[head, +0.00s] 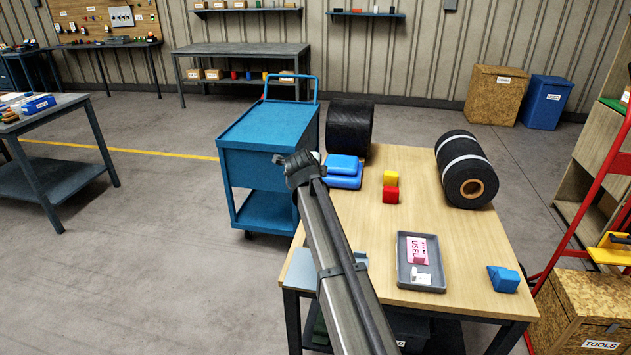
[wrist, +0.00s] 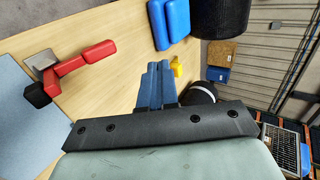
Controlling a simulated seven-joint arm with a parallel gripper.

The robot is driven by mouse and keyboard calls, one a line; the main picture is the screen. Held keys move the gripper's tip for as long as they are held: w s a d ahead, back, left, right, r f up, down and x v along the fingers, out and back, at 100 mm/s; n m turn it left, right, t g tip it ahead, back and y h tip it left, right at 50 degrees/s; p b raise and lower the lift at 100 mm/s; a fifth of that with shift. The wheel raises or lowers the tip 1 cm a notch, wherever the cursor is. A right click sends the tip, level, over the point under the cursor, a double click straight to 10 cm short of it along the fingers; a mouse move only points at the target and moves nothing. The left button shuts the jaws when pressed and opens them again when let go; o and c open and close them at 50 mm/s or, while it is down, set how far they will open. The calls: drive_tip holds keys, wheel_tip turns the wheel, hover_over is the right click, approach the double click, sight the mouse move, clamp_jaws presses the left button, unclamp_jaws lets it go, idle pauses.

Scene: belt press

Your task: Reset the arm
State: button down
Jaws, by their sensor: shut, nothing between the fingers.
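My gripper (wrist: 155,85) shows in the wrist view with its blue fingers together and nothing between them. It is above the wooden table (head: 450,240), apart from the objects there. In the head view my grey arm crosses the left part of the table, and the fingers cannot be made out. A red piece (wrist: 72,66) with a grey block and a black end lies at the left of the wrist view, near a pale blue-grey plate (wrist: 25,120). Two blue pads (head: 343,170) lie stacked at the table's far left; they also show in the wrist view (wrist: 170,22).
A yellow block (head: 390,178) and a red block (head: 391,195) stand mid-table. A black roll (head: 464,168) lies at the back right. A grey tray (head: 421,284) holds a pink card and a white piece. A blue block (head: 503,279) sits front right. A blue cart (head: 265,140) stands left.

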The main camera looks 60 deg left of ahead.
drive_tip(key=shift+r, duration=0.35)
